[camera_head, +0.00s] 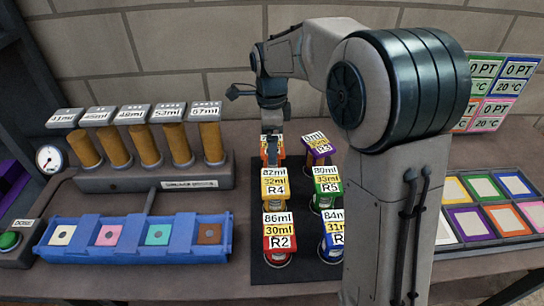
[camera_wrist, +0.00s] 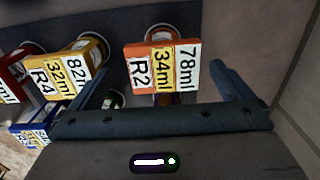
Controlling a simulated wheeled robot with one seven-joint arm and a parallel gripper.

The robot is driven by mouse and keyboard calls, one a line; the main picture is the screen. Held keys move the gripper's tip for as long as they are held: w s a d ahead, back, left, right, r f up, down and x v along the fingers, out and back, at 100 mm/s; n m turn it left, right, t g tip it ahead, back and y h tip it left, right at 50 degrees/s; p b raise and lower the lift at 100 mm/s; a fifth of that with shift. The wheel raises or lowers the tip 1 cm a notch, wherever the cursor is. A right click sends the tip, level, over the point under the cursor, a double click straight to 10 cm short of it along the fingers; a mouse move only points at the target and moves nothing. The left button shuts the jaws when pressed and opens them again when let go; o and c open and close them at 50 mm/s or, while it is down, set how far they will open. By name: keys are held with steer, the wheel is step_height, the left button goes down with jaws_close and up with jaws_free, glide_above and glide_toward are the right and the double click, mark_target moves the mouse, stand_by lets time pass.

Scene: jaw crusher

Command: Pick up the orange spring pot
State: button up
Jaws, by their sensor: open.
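The orange spring pot (camera_head: 281,152) stands in the back left of the dark mat, partly hidden by my gripper (camera_head: 272,148) in the head view. In the wrist view the orange pot (camera_wrist: 133,68) shows a label reading R2, 34ml, 78ml. My gripper (camera_wrist: 163,72) is open and empty there. Its two fingers appear to the left and right of the orange pot, with gaps on both sides. I cannot tell whether the fingertips have reached the pot's height.
Close by stand a yellow pot (camera_head: 274,186), purple pot (camera_head: 318,148), green pot (camera_head: 327,186), red pot (camera_head: 279,232) and blue pot (camera_head: 333,240). A blue tray (camera_head: 140,262) and a dispenser rack (camera_head: 160,178) are left. A tray of coloured squares (camera_head: 490,205) is right.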

steer(key=f, duration=0.4)
steer(key=shift+w+d+f, duration=0.1)
steer(key=shift+w+f, duration=0.1)
steer(key=shift+f, duration=0.2)
steer(key=c, duration=1.2)
steer(key=shift+r, duration=0.1)
